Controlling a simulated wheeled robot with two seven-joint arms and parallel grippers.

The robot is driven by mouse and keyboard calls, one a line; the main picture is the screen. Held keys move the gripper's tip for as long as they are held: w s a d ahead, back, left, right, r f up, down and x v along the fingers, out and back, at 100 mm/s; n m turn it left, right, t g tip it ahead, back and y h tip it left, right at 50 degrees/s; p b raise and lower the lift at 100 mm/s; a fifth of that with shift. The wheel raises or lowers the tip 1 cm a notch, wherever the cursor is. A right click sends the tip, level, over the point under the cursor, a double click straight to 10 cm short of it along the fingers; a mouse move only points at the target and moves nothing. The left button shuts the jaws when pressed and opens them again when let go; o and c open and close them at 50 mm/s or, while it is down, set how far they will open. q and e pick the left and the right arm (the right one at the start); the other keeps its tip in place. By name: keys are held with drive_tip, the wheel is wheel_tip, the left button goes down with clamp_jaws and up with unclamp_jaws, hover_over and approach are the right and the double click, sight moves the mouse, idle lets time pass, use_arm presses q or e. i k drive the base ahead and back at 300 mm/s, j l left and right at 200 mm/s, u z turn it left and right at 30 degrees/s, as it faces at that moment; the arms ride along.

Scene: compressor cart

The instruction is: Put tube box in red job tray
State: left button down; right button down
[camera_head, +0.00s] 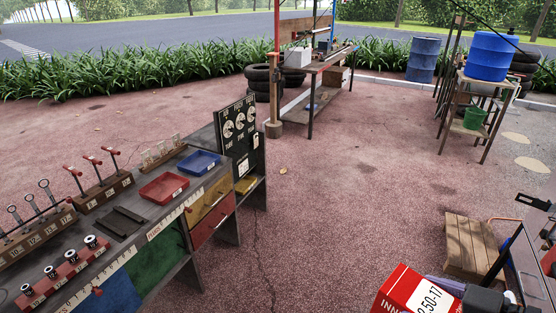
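The red job tray (163,188) lies on the grey workbench at left, beside a blue tray, and looks empty. The tube box (408,289), red with a white label reading 2.50-17, is at the bottom right, tilted and cut off by the lower edge. A dark grey part (484,299) at its right side looks like my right gripper. Its fingertips are not clear, so I cannot tell whether it is shut on the box. The box is well apart from the red tray. My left gripper is not in view.
The workbench (122,222) also bears a blue tray (199,162), tool racks, red-based sockets and an upright dark gauge board (238,135). A wooden pallet (471,247) and a dark cart (529,265) stand at right. The reddish ground between bench and pallet is clear.

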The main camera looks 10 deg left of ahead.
sight(166, 190)
drive_tip(key=i+j+u, duration=0.6)
drive_tip(key=i+u, duration=0.8)
drive_tip(key=i, duration=0.15)
drive_tip(key=i+l+u, duration=0.2)
drive_tip(key=i+u, duration=0.25)
drive_tip(key=i, duration=0.05)
